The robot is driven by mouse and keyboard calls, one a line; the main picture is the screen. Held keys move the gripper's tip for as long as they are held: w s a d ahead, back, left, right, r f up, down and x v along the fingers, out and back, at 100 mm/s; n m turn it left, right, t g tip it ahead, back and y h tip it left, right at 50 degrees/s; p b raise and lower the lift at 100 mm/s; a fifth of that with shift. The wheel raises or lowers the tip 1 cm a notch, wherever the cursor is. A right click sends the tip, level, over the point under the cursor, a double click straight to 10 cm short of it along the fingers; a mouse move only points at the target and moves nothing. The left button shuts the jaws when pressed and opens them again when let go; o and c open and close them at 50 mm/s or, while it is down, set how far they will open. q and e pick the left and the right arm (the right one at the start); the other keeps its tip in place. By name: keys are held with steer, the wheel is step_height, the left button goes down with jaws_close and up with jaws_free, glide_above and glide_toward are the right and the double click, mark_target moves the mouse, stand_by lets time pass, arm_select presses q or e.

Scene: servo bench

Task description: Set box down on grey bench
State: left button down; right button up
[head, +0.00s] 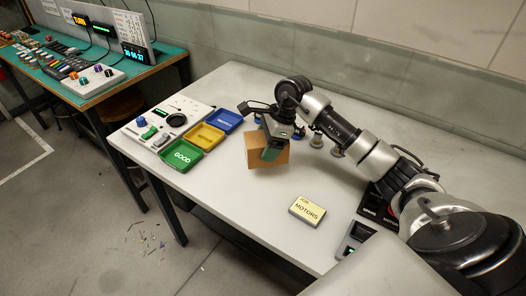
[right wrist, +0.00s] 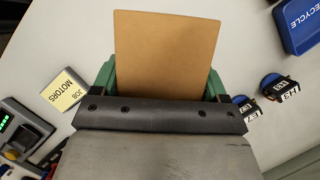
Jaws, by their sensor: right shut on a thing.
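A brown cardboard box (head: 268,158) is in my right gripper (head: 271,148), above or at the surface of the grey bench (head: 225,215). In the right wrist view the box (right wrist: 166,55) fills the space between the green fingers of my right gripper (right wrist: 160,85). The gripper is shut on it. I cannot tell for sure whether the box's underside touches the bench. My left gripper is not in view.
Green (head: 181,156), yellow (head: 206,137) and blue (head: 225,121) trays stand left of the box. A "JOB MOTORS" card block (head: 307,211) lies to the right front. Several small motors, two labelled (right wrist: 285,89) in the wrist view, stand behind. The bench's front middle is clear.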

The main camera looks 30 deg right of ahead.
steer(key=shift+w+a+f, duration=0.35)
steer(key=shift+a, duration=0.15)
step_height(320, 180, down, 4)
steer(key=shift+r+p, duration=0.1)
steer(key=shift+p, duration=0.5)
steer(key=shift+f+b, duration=0.3)
steer(key=o, duration=1)
steer(key=shift+r, duration=0.1)
